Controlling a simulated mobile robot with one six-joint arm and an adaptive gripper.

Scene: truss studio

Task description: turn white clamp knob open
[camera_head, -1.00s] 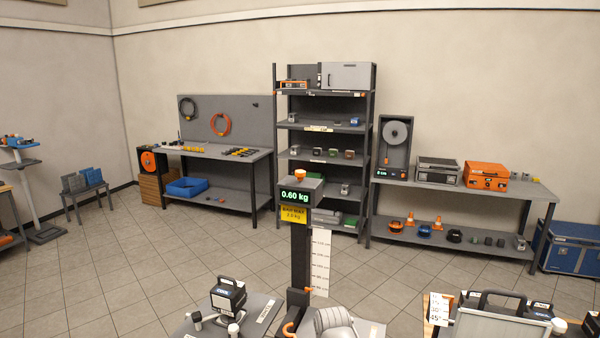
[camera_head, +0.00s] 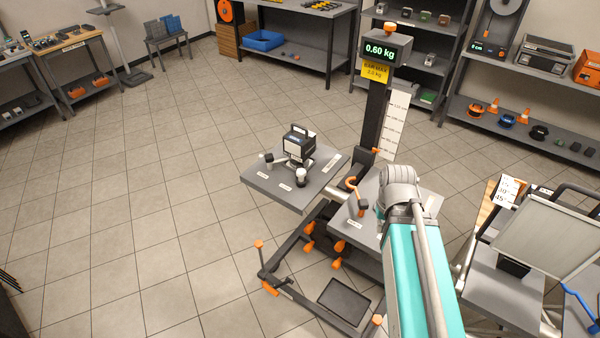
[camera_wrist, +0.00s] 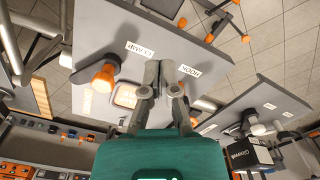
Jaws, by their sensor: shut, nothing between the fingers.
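I cannot tell which is the clamp knob. In the wrist view, a pale knob (camera_wrist: 259,129) shows beside the black box (camera_wrist: 248,154) at lower right, apart from my gripper. My gripper (camera_wrist: 161,70) is shut and empty, over the other plate (camera_wrist: 110,35) near its labels "CLAMP" and "HOOK". In the head view my arm hides the fingers.
An orange hook (camera_head: 352,185) and a dark orange-ended piece (camera_head: 361,207) stand by the right plate. A framed panel (camera_head: 545,232) is at right. Floor left of the plates is clear.

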